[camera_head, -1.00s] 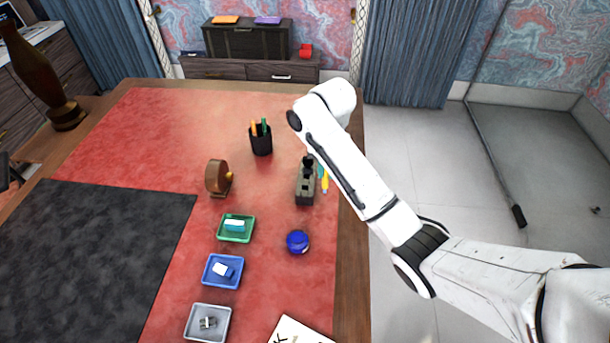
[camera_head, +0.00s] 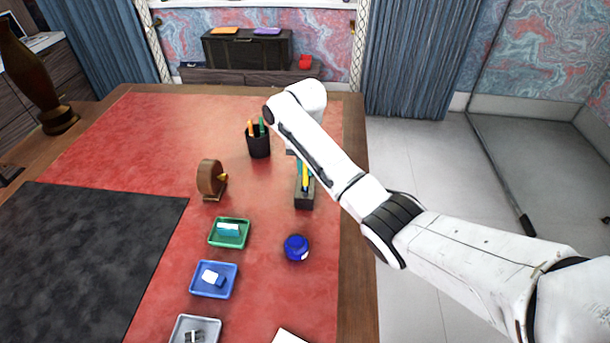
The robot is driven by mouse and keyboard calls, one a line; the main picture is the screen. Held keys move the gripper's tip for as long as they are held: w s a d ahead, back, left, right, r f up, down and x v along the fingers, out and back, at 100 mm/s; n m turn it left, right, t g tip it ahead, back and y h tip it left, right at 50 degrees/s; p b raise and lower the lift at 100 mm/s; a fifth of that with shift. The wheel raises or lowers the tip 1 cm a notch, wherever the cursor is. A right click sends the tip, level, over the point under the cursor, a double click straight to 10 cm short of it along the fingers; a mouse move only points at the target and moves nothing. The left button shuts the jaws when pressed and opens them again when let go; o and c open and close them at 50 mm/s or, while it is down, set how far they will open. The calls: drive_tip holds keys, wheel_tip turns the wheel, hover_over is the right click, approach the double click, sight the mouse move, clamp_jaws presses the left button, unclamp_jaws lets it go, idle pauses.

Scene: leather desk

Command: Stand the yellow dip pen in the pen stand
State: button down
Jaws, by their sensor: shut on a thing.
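The pen stand (camera_head: 304,202) is a dark grey-green block near the right side of the red desk top. The yellow dip pen (camera_head: 305,178) is upright at the stand, with a teal strip beside its upper part. Its lower end overlaps the stand in the picture; I cannot tell whether it is in a hole or just above. My gripper (camera_head: 292,152) is mostly hidden behind my white arm, at the pen's upper part, and is shut on the pen. The fingertips are not clearly visible.
A black pen cup (camera_head: 259,147) with orange and green pens stands behind left. A round brown wooden object (camera_head: 211,178) stands left, a blue jar (camera_head: 296,248) in front. Green (camera_head: 229,245), blue (camera_head: 214,293) and grey (camera_head: 181,322) trays line the front left. The desk's right edge is close.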

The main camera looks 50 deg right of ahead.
sight(305, 174)
drive_tip(key=shift+w+f+p, duration=0.1)
drive_tip(key=shift+f+p, duration=0.25)
drive_tip(key=shift+f, duration=1.4)
drive_tip(key=shift+f, duration=0.15)
drive_tip(key=c, duration=1.1)
unclamp_jaws()
wheel_tip(305, 174, up, 12)
drive_tip(key=shift+r+p, duration=0.2)
drive_tip(key=shift+p, duration=0.3)
